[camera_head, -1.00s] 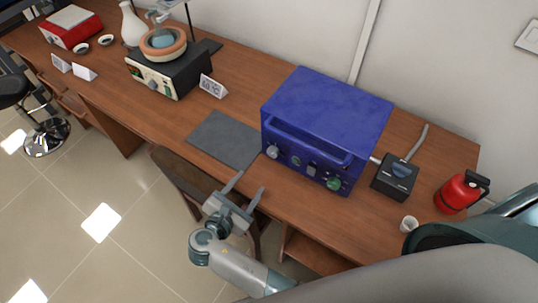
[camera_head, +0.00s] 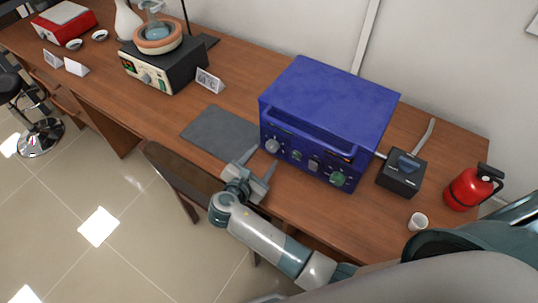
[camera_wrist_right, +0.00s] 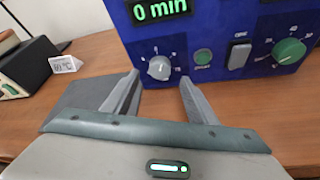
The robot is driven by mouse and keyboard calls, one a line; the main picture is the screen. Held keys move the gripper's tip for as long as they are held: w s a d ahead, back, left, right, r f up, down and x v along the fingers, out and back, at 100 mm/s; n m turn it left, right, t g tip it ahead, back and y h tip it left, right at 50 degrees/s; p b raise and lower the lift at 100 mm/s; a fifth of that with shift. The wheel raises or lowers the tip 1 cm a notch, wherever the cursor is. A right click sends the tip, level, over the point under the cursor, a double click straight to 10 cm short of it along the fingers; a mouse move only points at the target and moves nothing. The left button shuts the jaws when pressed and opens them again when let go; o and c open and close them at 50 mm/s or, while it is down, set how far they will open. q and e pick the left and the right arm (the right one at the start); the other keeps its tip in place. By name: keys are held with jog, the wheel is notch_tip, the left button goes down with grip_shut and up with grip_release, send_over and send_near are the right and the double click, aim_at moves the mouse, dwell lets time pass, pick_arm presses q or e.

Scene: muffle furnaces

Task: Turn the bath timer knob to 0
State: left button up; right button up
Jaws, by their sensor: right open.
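The bath timer knob appears to be the pale grey knob (camera_head: 272,146) at the left of the blue box's front. In the right wrist view this knob (camera_wrist_right: 160,68) sits below a green display (camera_wrist_right: 160,9) reading "0 min", with a printed scale around it. Its exact pointer direction is hard to tell. My right gripper (camera_head: 259,162) is open and empty just in front of the knob. In the wrist view its fingers (camera_wrist_right: 160,84) are spread to either side of the knob, apparently short of it. My left gripper is not in view.
The blue box (camera_head: 328,95) also has a green knob (camera_head: 338,179) and a switch (camera_wrist_right: 239,56). A grey mat (camera_head: 218,128) lies left of it. A black control box (camera_head: 402,172), white cup (camera_head: 418,221) and red extinguisher (camera_head: 468,188) stand right. A chair (camera_head: 185,185) is below the table edge.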

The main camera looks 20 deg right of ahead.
aim_at(271, 148)
jog(key=b+x, duration=0.2)
jog(key=x, duration=0.2)
jog(key=shift+w+d+f+b, duration=0.2)
jog(key=shift+w+f+b, duration=0.05)
jog(key=shift+f+b, duration=0.1)
jog(key=shift+w+d, duration=0.35)
jog(key=c, duration=1.1)
